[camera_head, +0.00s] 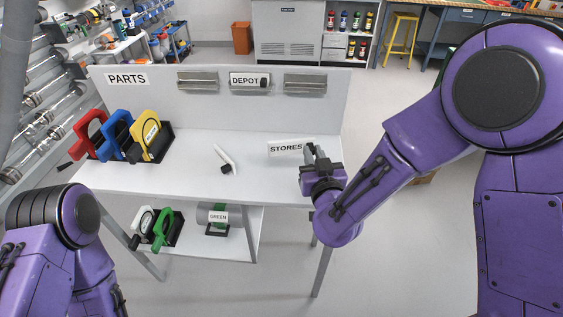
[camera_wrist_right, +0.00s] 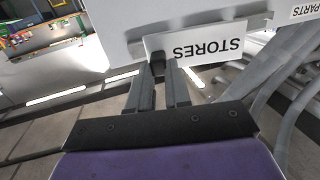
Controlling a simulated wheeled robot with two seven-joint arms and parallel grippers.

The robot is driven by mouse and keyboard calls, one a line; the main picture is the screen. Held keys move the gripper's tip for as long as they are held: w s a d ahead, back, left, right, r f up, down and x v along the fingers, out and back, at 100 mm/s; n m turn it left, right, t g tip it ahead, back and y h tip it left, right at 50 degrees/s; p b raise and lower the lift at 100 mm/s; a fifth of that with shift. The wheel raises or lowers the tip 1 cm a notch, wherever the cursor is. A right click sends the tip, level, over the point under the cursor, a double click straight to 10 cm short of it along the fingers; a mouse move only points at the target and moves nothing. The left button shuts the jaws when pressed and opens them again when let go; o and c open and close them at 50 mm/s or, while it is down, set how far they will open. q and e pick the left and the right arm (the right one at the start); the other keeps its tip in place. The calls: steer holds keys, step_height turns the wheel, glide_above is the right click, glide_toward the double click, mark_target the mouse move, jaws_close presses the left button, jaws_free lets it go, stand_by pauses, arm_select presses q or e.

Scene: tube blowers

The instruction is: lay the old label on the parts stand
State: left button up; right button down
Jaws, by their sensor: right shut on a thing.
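The white label reading STORES (camera_head: 286,147) is in my right gripper (camera_head: 312,155), in front of the stand's right part. In the right wrist view the label (camera_wrist_right: 205,50) is upside down. The right fingers (camera_wrist_right: 160,80) are shut on its small dark tab. The parts stand (camera_head: 195,185) is a white table with a back panel and a PARTS sign (camera_head: 127,79). The label looks held above the right part of its top; the exact gap cannot be told. A DEPOT label (camera_head: 243,79) sits in the panel's middle holder. My left arm shows at lower left, its gripper out of view.
Red (camera_head: 88,132), blue (camera_head: 116,132) and yellow (camera_head: 146,132) handled items stand in dark holders at the left of the top. A white stick-like item with a dark end (camera_head: 225,160) lies mid-top. The lower shelf (camera_head: 240,240) holds green and white items. The right front top is clear.

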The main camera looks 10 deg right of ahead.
mark_target(287, 145)
steer(key=a+b, duration=0.1)
steer(key=a, duration=0.1)
steer(key=w+a+m+h+b, duration=0.1)
steer(key=a, duration=0.1)
steer(key=w+a+h+b, duration=0.1)
steer(key=a, duration=0.1)
steer(key=shift+w+b, duration=0.1)
steer(key=shift+b, duration=0.3)
steer(key=a+m+h+b, duration=0.1)
steer(key=a+h+b, duration=0.1)
steer(key=a, duration=0.4)
steer(key=shift+m+g, duration=0.3)
steer(key=shift+g, duration=0.1)
steer(key=w+d+f, duration=0.1)
steer(key=d+f, duration=0.2)
steer(key=d, duration=0.1)
steer(key=w+d+f, duration=0.2)
steer(key=d+f, duration=0.2)
steer(key=w+d+f, duration=0.1)
steer(key=d+f, duration=0.3)
steer(key=shift+w+d+f+p, duration=0.15)
steer(key=shift+d+f+p, duration=0.05)
steer(key=shift+f+p, duration=0.1)
steer(key=shift+w+f, duration=0.1)
steer(key=shift+f, duration=0.25)
arm_select(q)
step_height(287, 145, down, 7)
steer(key=shift+a+r, duration=0.1)
